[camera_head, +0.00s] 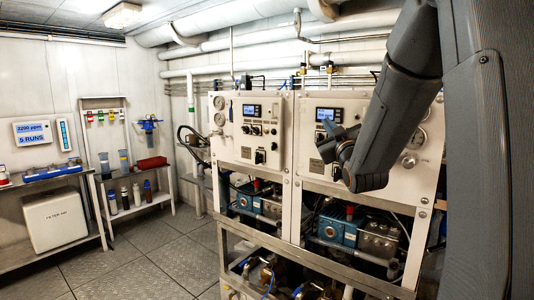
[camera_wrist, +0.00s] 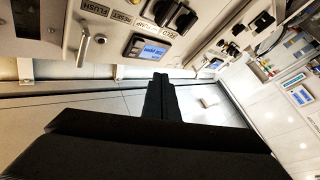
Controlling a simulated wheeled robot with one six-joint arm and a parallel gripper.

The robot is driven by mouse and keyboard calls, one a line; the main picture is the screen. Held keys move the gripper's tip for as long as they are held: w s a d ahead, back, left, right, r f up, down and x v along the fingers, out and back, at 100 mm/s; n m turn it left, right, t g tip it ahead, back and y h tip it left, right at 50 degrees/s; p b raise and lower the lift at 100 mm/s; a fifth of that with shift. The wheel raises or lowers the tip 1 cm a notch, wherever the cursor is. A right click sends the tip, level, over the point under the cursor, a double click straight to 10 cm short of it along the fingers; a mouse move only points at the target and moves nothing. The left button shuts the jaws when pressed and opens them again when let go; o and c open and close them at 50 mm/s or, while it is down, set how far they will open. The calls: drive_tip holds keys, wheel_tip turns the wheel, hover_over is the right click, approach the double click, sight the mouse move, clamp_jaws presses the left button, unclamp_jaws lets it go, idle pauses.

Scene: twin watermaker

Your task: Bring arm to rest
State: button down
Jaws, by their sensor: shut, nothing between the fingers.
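My arm comes in from the right in the head view, bent at the elbow. Its forearm reaches down and left in front of the right watermaker panel (camera_head: 312,163). My gripper (camera_head: 328,143) is at the end of it, small and dark, in front of that panel. In the wrist view my gripper (camera_wrist: 159,80) shows as two dark fingers close together, shut and with nothing between them. The panel (camera_wrist: 115,35) fills the top of the wrist view, with a small lit display, switches and "FLUSH" and "RESET" labels. I cannot tell the exact gap between gripper and panel.
The left watermaker panel (camera_head: 250,160) stands beside the right one, above blue pumps (camera_head: 338,231) in a metal frame. A shelf with bottles (camera_head: 130,190) and a white box (camera_head: 55,218) stand at the left. The plated floor (camera_head: 150,262) is clear.

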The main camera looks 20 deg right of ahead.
drive_tip(key=s+a+f+m+g+y, duration=0.1)
drive_tip(key=s+a+f+g, duration=0.25)
drive_tip(key=f, duration=0.45)
drive_tip(key=s+a+f+m+g, duration=0.15)
drive_tip(key=a+f+g, duration=0.25)
drive_tip(key=f, duration=0.5)
drive_tip(key=s+a+f+g+y, duration=0.1)
drive_tip(key=s+a+f+g, duration=0.25)
drive_tip(key=f, duration=0.45)
drive_tip(key=s+a+f+g, duration=0.2)
drive_tip(key=s+f+g, duration=0.1)
drive_tip(key=s, duration=0.4)
drive_tip(key=s+a+f+m+g+y, duration=0.1)
drive_tip(key=s+a+f+g, duration=0.2)
drive_tip(key=s, duration=0.4)
drive_tip(key=s+a+f+g, duration=0.3)
drive_tip(key=s+f, duration=0.2)
drive_tip(key=s, duration=0.3)
drive_tip(key=shift+f, duration=0.1)
